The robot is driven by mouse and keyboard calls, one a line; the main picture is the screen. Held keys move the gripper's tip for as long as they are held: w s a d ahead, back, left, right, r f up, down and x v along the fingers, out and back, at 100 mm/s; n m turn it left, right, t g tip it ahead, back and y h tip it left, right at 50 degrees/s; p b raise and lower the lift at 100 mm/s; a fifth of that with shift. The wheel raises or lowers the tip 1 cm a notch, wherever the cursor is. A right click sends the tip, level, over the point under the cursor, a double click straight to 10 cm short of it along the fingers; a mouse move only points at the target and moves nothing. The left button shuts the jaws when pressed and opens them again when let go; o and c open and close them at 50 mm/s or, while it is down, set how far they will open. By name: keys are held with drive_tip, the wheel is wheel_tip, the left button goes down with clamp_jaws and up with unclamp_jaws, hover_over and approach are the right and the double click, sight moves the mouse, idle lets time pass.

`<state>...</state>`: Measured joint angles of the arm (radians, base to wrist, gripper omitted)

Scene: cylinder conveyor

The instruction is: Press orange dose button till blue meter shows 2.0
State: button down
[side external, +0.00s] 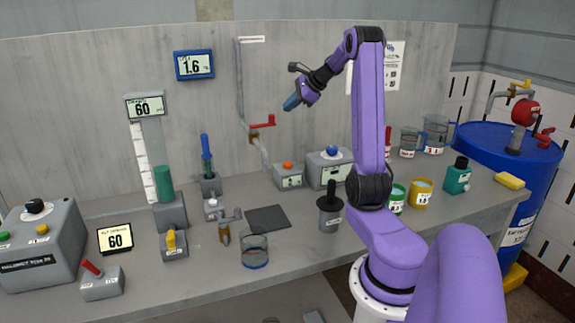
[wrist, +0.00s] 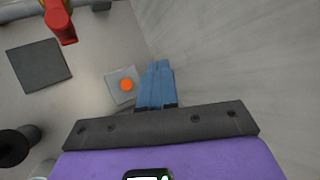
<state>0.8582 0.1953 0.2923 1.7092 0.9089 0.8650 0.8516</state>
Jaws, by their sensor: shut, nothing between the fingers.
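The orange dose button (side external: 287,166) sits on top of a small grey box (side external: 288,181) on the bench by the back wall. In the wrist view the orange button (wrist: 127,85) lies just left of my fingertips. The blue-framed meter (side external: 194,64) on the wall reads 1.6. My gripper (side external: 291,103) is shut and empty, with blue fingers. It is in the air well above the button, apart from it. The shut fingers also show in the wrist view (wrist: 158,68).
A red-handled tap (side external: 262,122) on a wall pipe is left of my gripper. A grey box with a blue knob (side external: 332,152) stands right of the button box. A dark square pad (side external: 268,219), a glass beaker (side external: 255,250) and a black-handled cylinder (side external: 330,212) stand in front.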

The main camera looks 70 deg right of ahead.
hover_over(290, 165)
wheel_tip(290, 165, down, 9)
drive_tip(key=shift+w+d, duration=0.1)
idle(0.3)
drive_tip(key=shift+f, duration=4.3)
drive_tip(key=shift+f, duration=0.1)
drive_tip(key=shift+f, duration=0.35)
drive_tip(key=shift+f, duration=0.5)
drive_tip(key=shift+r, duration=0.95)
